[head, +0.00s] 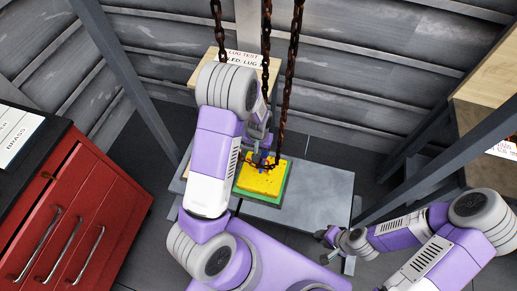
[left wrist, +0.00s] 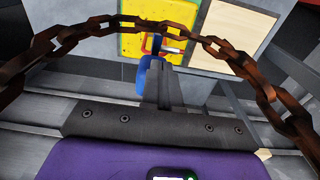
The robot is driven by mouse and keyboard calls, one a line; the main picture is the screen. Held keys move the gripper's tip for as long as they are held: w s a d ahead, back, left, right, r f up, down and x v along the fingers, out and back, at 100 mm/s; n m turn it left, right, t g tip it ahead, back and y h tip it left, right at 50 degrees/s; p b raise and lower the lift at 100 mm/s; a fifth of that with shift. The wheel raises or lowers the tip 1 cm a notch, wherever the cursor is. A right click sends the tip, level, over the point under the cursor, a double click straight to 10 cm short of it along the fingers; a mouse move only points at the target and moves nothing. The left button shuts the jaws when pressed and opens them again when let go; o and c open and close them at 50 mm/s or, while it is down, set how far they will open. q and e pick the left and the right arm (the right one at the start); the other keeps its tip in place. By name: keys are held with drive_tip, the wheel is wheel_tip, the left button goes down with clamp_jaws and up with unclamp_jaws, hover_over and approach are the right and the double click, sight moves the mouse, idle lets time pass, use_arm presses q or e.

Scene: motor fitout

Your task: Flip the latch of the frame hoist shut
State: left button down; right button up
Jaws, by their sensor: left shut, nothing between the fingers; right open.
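The frame hoist hangs on rusty chains (head: 266,45) from above. In the left wrist view, a blue part (left wrist: 143,72), seemingly the hook, shows beside my left gripper (left wrist: 162,70), with a small red-orange piece (left wrist: 146,44), possibly the latch, beyond it. The latch's position is unclear. My left gripper is shut and empty, close by the blue part; I cannot tell whether they touch. In the head view my left arm partly hides this area, and the left gripper (head: 261,148) is small there. My right gripper (head: 335,242) is open and empty at the lower right.
A yellow plate (head: 262,182) on a green base lies on the grey table (head: 318,190) below. A rusty chain (left wrist: 90,28) arcs across the left wrist view. A red drawer cabinet (head: 85,215) stands at left. Grey posts flank the table, whose right part is clear.

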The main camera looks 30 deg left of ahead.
use_arm(q)
wheel_tip(320, 180, down, 6)
drive_tip(key=shift+w+f+b, duration=0.1)
drive_tip(key=shift+f+b, duration=0.05)
drive_tip(key=shift+b, duration=0.45)
use_arm(e)
drive_tip(key=shift+f, duration=0.75)
